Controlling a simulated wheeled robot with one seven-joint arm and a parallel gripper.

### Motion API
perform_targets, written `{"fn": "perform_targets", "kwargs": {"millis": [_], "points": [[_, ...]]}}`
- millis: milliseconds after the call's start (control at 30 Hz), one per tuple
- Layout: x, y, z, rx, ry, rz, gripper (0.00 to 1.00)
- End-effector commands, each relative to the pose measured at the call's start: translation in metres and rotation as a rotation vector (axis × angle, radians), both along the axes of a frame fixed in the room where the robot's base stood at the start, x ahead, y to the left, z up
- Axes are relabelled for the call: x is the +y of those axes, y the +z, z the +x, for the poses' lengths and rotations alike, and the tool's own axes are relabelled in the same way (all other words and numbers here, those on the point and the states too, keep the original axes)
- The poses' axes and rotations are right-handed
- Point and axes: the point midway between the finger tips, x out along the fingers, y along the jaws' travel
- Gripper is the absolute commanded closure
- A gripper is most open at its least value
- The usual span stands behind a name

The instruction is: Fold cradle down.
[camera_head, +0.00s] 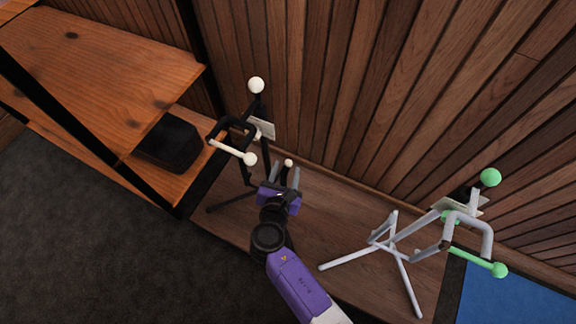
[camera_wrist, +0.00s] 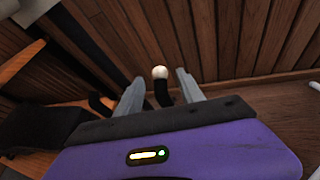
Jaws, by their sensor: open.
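A black stand (camera_head: 252,108) with cream-coloured ends stands on the wooden platform. Its upper frame has a cream bar (camera_head: 228,149), a ball at the top and a pale label. My gripper (camera_head: 286,174) is just in front of its lower right side, with fingers open. A small cream ball (camera_head: 288,162) shows at the fingertips; in the wrist view this ball (camera_wrist: 160,72) tops a short black stem, between the fingers (camera_wrist: 160,84). Contact cannot be told. My gripper hides part of the stand's lower legs. A second stand (camera_head: 385,244), light grey with green ends (camera_head: 490,177), is at the right.
Wooden shelves (camera_head: 100,62) with a dark box (camera_head: 170,143) are at the left, close to the black stand. A slatted wooden wall (camera_head: 330,75) rises behind. The platform (camera_head: 335,205) is bare between the stands. A blue mat (camera_head: 515,300) lies at the lower right.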

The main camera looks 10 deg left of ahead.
Motion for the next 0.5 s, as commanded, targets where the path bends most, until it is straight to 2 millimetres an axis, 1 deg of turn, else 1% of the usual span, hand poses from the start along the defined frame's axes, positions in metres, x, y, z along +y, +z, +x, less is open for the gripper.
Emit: {"fn": "perform_targets", "kwargs": {"millis": [33,200,333,500], "points": [[-0.001,-0.006,0.009,-0.001,-0.002,0.001,0.55],[-0.002,-0.013,0.027,0.0,0.0,0.001,0.55],[-0.003,-0.015,0.033,0.0,-0.002,0.001,0.55],[-0.003,-0.014,0.035,0.001,-0.001,0.002,0.55]]}}
